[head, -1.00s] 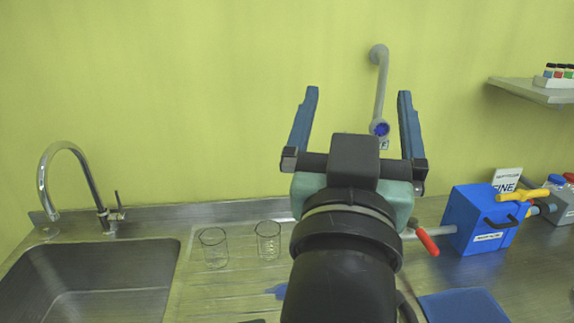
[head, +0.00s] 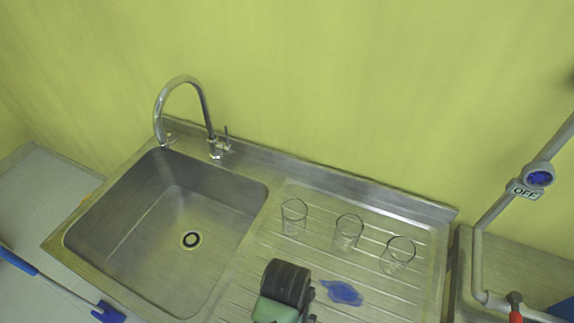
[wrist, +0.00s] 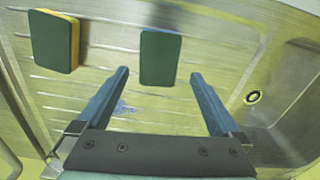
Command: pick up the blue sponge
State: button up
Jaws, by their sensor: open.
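In the wrist view, a sponge with a dark green top and a blue edge (wrist: 160,57) lies on the ribbed steel drainboard (wrist: 110,87). It appears just beyond my open fingertips, roughly centred between them. A second sponge with a green top and a yellow-orange edge (wrist: 54,42) lies to its left. My gripper (wrist: 159,74) is open and empty, with its two blue fingers spread. In the head view only part of my arm end shows at the bottom, and the fingertips and both sponges are out of sight.
Several clear glasses, including a middle one (head: 348,232), stand on the drainboard. A blue spill (head: 342,292) lies nearby. The sink basin (head: 150,230) and curved tap (head: 185,110) are at left. A grey pipe with an OFF label (head: 524,190) is at right.

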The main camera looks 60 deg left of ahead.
jog(key=shift+w+f+p, duration=0.2)
jog(key=shift+f+p, duration=0.45)
jog(key=shift+f, duration=2.9)
jog(key=c, duration=1.1)
jog(key=shift+c, duration=0.3)
jog(key=shift+r, duration=0.1)
notch_tip(320, 180, up, 10)
jog(key=b, duration=0.1)
